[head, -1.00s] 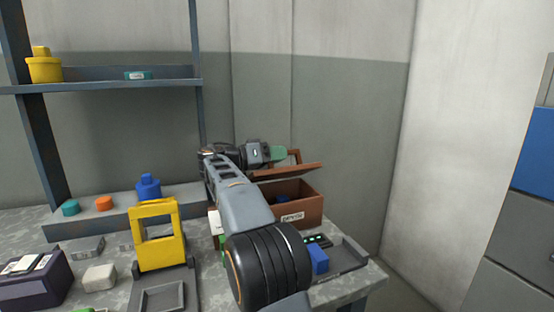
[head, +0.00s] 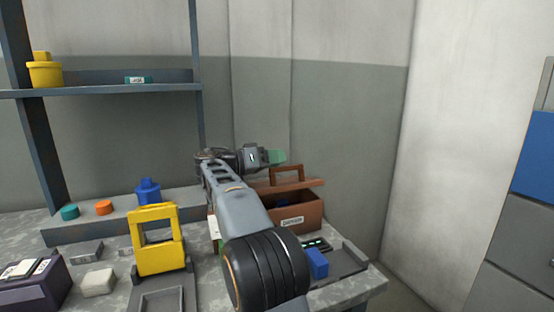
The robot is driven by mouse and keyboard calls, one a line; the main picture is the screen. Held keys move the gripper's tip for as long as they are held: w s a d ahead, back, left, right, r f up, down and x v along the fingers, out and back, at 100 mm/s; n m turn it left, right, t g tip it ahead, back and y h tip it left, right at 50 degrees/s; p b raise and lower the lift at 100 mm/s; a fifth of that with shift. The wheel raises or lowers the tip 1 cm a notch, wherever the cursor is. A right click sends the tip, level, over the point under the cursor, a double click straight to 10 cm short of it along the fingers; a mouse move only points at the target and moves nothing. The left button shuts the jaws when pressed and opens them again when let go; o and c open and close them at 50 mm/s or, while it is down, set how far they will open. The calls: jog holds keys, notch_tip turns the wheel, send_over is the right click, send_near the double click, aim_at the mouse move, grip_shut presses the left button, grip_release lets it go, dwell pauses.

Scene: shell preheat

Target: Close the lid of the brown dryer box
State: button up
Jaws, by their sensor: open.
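The brown dryer box (head: 308,215) stands at the back right of the bench, with a white label on its front. Its lid (head: 310,185) is tilted only slightly, with a dark gap between it and the box's front rim. A brown loop handle (head: 300,169) stands up on the lid. My gripper (head: 277,156) is above the lid, by the upper left of the handle, with its green fingertips pointing right. It is open and holds nothing that I can see. My arm hides the left side of the box.
A grey tray (head: 349,262) with a blue block (head: 317,263) lies in front of the box. A yellow frame (head: 158,213) stands to the left. A shelf (head: 105,89) is at the back left. The wall is close behind the box.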

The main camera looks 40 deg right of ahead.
jog(key=p+v, duration=0.2)
jog(key=v, duration=1.1)
jog(key=shift+p, duration=0.3)
jog(key=shift+a, duration=0.1)
